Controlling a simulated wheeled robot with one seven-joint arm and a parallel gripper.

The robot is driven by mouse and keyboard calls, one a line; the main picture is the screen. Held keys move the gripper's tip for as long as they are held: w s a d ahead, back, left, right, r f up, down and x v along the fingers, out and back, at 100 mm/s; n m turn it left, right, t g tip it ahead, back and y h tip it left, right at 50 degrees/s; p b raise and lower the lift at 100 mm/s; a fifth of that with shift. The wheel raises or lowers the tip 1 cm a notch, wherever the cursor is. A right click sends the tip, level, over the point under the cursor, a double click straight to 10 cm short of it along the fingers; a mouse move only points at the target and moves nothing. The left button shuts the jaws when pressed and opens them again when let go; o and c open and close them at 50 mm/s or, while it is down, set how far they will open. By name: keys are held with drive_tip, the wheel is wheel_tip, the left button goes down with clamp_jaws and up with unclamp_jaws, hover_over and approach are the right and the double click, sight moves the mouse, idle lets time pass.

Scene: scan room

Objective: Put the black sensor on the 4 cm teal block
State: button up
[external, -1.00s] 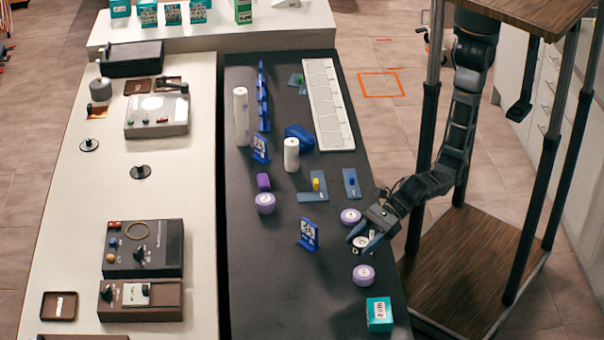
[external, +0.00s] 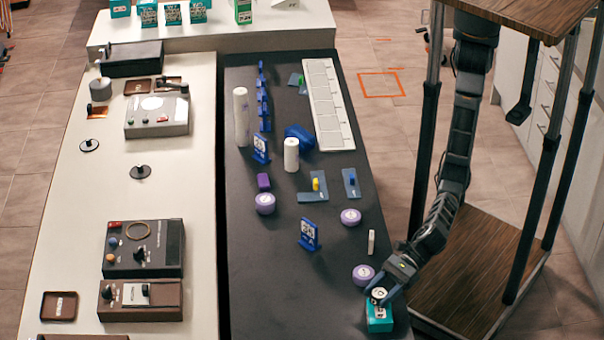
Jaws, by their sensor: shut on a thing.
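The teal block (external: 379,320) stands near the front right corner of the dark table, with white markings on its front. My gripper (external: 380,296) is directly over it, pointing down. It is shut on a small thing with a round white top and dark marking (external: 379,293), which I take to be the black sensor. Its sides are mostly hidden by the fingers. The held thing is at the block's top; I cannot tell whether it touches it or hangs just above.
A purple round piece (external: 363,274) lies just behind the block, close to my gripper. A small white upright piece (external: 371,242) stands farther back. A blue stand (external: 308,234) is to the left. The dark table (external: 290,300) is clear left of the block.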

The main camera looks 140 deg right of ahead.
drive_tip(key=shift+f, duration=0.4)
drive_tip(key=shift+f, duration=0.15)
drive_tip(key=o, duration=1.1)
drive_tip(key=shift+s+r, duration=0.25)
drive_tip(key=v, duration=1.1)
drive_tip(key=shift+s+a+r+p, duration=0.1)
drive_tip(key=shift+s+r+p, duration=0.05)
drive_tip(key=shift+s+p, duration=0.15)
